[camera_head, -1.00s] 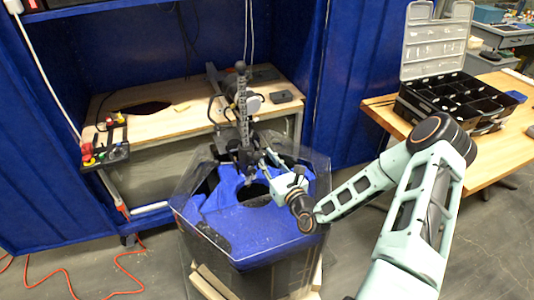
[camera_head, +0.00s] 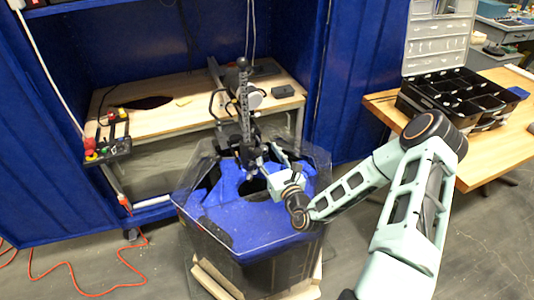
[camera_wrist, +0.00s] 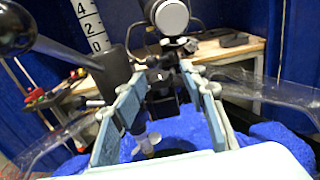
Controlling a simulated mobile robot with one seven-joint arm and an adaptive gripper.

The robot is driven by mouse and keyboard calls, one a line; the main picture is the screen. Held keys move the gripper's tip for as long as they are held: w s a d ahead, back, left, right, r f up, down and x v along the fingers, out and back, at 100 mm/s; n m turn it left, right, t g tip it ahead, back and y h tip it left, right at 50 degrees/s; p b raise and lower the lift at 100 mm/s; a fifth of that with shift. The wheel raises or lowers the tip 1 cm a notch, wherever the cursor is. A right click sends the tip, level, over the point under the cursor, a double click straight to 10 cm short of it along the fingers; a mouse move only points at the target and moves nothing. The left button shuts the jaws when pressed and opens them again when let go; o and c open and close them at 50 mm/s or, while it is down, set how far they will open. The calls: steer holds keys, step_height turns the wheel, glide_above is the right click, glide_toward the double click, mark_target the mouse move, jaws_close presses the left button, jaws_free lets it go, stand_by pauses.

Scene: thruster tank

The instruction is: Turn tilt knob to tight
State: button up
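A thruster unit stands upright in the tank (camera_head: 262,236), with a scaled shaft (camera_head: 243,98) topped by a black ball. In the wrist view its numbered scale (camera_wrist: 88,22) is at upper left, beside a black handle (camera_wrist: 110,72). A dark mount mechanism (camera_wrist: 162,84) shows between and beyond my fingers; I cannot tell for certain which part is the tilt knob. My gripper (camera_head: 266,160) is at the right side of the mount. In the wrist view my gripper (camera_wrist: 164,104) is open, its pads well apart, with nothing visibly clamped.
Clear panels (camera_head: 313,160) rise around the blue-lined tank. A wooden workbench (camera_head: 170,118) stands behind, with a control panel (camera_head: 107,145) at its left. At right, an open black organizer case (camera_head: 462,95) sits on a wooden table (camera_head: 505,150). An orange cable (camera_head: 75,270) lies on the floor.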

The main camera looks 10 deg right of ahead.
steer(key=shift+a, duration=0.1)
steer(key=shift+v, duration=4)
